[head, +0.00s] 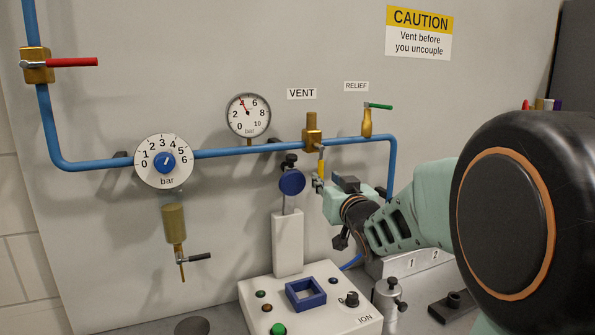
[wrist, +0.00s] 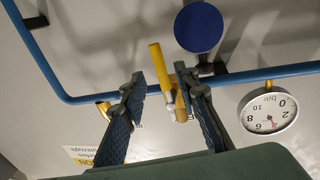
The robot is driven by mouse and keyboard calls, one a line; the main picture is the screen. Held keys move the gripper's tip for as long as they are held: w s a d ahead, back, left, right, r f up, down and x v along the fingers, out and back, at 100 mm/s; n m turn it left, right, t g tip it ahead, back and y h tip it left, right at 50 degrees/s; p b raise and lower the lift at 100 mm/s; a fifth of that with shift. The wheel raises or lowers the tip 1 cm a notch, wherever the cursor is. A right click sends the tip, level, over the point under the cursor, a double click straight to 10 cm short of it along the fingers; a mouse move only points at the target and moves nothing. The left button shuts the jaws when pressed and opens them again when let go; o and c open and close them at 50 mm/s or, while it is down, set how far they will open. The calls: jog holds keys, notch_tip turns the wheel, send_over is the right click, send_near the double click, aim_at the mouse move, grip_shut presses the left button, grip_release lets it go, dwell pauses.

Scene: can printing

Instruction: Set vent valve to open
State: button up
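The vent valve (head: 312,136) is a brass body on the blue horizontal pipe, under the VENT label (head: 301,93). Its yellow lever (head: 321,161) hangs down, crosswise to the pipe. In the wrist view, which is upside down, the yellow lever (wrist: 159,70) shows between the two fingers, and the valve body (wrist: 181,114) lies beyond. My gripper (head: 318,184) is near the lever's lower end. Its fingers (wrist: 167,84) are apart, one on each side of the lever, with gaps visible. Whether either finger touches the lever cannot be told.
A blue round disc (head: 292,182) on a white unit stands close left of my gripper. A pressure gauge (head: 248,115) and a regulator dial (head: 164,161) are further left. The relief valve (head: 367,121) with a green lever is right. The ION box (head: 340,322) is below.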

aim_at(322, 174)
jog(key=shift+w+a+p, duration=0.2)
jog(key=shift+w+p, duration=0.15)
jog(key=shift+w, duration=1.1)
jog(key=shift+w+a+p, duration=0.15)
jog(key=shift+w+p, duration=0.15)
jog(key=shift+w, duration=1.1)
jog(key=shift+c, duration=0.3)
grip_shut()
